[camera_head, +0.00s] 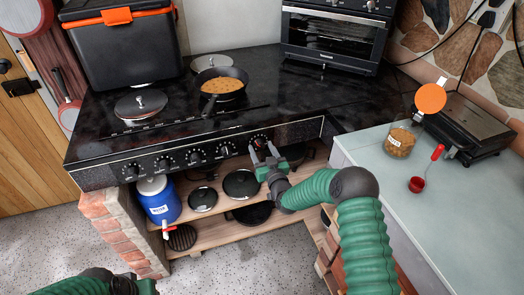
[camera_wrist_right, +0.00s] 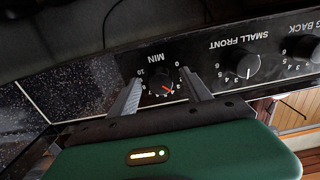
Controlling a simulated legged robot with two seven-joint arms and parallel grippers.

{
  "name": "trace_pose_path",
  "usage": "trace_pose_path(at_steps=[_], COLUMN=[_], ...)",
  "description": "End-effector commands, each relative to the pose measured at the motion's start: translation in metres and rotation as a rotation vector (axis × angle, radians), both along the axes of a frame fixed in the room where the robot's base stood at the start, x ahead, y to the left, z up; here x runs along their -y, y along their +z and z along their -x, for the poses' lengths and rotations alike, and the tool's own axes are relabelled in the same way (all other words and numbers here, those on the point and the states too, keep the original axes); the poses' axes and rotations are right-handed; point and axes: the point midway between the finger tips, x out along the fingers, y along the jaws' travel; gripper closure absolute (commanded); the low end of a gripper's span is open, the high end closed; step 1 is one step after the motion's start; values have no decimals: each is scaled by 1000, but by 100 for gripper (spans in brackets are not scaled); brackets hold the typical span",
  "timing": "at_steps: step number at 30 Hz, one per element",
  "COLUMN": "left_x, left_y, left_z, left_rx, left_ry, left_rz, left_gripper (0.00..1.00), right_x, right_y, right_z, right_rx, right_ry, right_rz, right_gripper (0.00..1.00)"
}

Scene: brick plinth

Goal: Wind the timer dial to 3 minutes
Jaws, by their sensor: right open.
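The timer dial (camera_wrist_right: 158,83) is a black knob under the word MIN, on the black front panel of the stove. The right wrist view shows its scale upside down. A red mark on the dial points to the lower right, near the low numbers around 3 and 4; the exact figure is too small to tell. My right gripper (camera_wrist_right: 160,98) is open, with one grey finger on each side of the dial; contact cannot be told. In the head view the right gripper (camera_head: 265,153) reaches the right end of the knob row. Only part of my left arm shows at the lower left.
Further stove knobs (camera_head: 195,156) sit left of the dial. A frying pan (camera_head: 222,84) with food and a lid (camera_head: 140,104) are on the cooktop. A shelf (camera_head: 215,229) with pans and a blue jug (camera_head: 160,201) is below. A light counter (camera_head: 430,215) stands right.

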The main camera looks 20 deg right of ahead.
Motion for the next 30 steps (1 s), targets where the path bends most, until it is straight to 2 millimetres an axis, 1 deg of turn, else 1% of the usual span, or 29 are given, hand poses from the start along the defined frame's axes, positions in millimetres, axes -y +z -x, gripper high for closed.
trace_pose_path(at_steps=[2, 3, 15, 16, 19, 22, 29, 30], left_x=[0, 0, 0, 0, 0, 0, 0, 0], left_y=[0, 0, 0, 0, -1, -6, -4, -4], left_z=[0, 0, 0, 0, 0, 0, 0, 0], left_rx=[0, 0, 0, 0, 0, 0, 0, 0], left_ry=[0, 0, 0, 0, 0, 0, 0, 0], left_rz=[0, 0, 0, 0, 0, 0, 0, 0], left_gripper=[64, 64, 64, 64, 64, 64, 64, 64], right_x=[0, 0, 0, 0, 0, -1, 0, 0], right_y=[0, 0, 0, 0, -1, -1, 0, 0], right_z=[0, 0, 0, 0, 1, 0, 0, 0], right_rx=[0, 0, 0, 0, 0, 4, 3, 3], right_ry=[0, 0, 0, 0, 1, 2, 0, 0], right_rz=[0, 0, 0, 0, 9, 56, 63, 63], right_gripper=[44, 46, 99, 100, 100, 100, 100, 60])
